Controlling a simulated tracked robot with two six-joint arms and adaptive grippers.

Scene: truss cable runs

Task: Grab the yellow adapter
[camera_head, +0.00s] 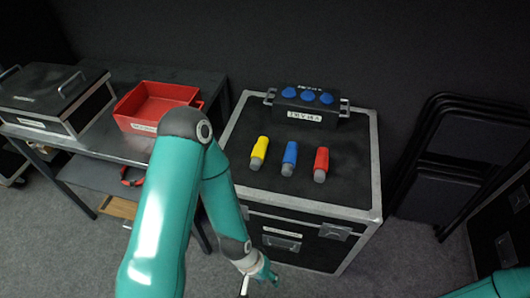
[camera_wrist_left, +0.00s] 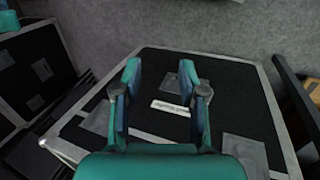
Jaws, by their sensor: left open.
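The yellow adapter (camera_head: 259,152) lies on top of the black flight case (camera_head: 350,185), its grey end toward me. It is the leftmost of three connectors. My left gripper (camera_head: 257,279) is low in front of the case, below its top and well away from the adapter. In the left wrist view my left gripper (camera_wrist_left: 160,78) is open with nothing between the fingers. It faces the case's front panel (camera_wrist_left: 235,100), with its latches and white label. The adapter is not in the wrist view. My right gripper is out of view; only a bit of that arm shows at bottom right.
A blue connector (camera_head: 289,158) and a red connector (camera_head: 321,164) lie right of the yellow one. A black box with blue sockets (camera_head: 307,103) stands behind them. A red tray (camera_head: 158,105) and a black case (camera_head: 50,95) sit on the left table. Folded chairs (camera_head: 465,150) stand right.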

